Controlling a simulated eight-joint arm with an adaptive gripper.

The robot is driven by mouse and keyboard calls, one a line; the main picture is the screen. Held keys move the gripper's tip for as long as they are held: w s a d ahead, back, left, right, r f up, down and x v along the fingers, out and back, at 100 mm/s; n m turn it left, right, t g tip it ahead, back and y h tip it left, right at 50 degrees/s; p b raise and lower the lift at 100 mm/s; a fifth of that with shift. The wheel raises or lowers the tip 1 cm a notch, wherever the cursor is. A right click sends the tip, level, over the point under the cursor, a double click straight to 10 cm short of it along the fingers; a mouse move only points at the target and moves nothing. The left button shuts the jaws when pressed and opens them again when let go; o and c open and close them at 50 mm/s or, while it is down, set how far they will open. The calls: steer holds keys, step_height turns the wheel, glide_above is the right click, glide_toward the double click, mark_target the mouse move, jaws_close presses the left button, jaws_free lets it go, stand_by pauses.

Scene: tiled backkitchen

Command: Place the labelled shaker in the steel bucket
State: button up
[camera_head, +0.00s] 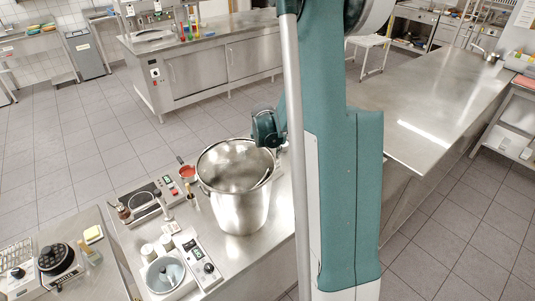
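The steel bucket (240,212) is a large, shiny pot on the steel counter, left of my teal column. A wide round rim shows at its top, and I cannot tell what lies inside. A teal joint of my arm (265,128) shows just behind the bucket's right rim. My gripper's fingers cannot be seen; the bucket or my column may hide them. Two small whitish containers (148,251) stand left of the bucket, near a scale. They are too small for me to read any label, so I cannot tell which thing is the labelled shaker.
A hotplate (146,198), a small red-filled pan (187,172) and a white appliance with a round bowl (166,274) crowd the counter left of the bucket. A long steel table (440,100) at right is mostly bare. Tiled floor (90,120) lies open behind.

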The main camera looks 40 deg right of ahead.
steer(key=shift+r, duration=0.2)
steer(key=shift+v, duration=1.95)
steer(key=shift+o, duration=0.3)
steer(key=shift+w, duration=0.1)
steer(key=shift+w+d+r+m+g+y+p, duration=0.1)
steer(key=shift+d+r+m+g+y+p, duration=0.1)
steer(key=shift+m+p, duration=0.15)
steer(key=shift+w+d+r+m+g+y+p, duration=0.1)
steer(key=shift+w+m+g+y+p, duration=0.1)
steer(key=shift+m, duration=0.25)
steer(key=shift+w+d+r+m+g+y+p, duration=0.15)
steer(key=shift+r+m+g+y+p, duration=0.15)
steer(key=shift+m, duration=0.25)
steer(key=shift+w+d+r+m+g+y+p, duration=0.15)
steer(key=shift+m+g+y+p, duration=0.1)
steer(key=shift+m, duration=0.3)
steer(key=r+m, duration=0.1)
steer(key=r+m+g+y+p, duration=0.1)
steer(key=m, duration=0.1)
steer(key=shift+w+d+g+y, duration=0.2)
steer(key=shift+g+y, duration=0.05)
steer(key=shift+f, duration=0.1)
steer(key=shift+f, duration=1.25)
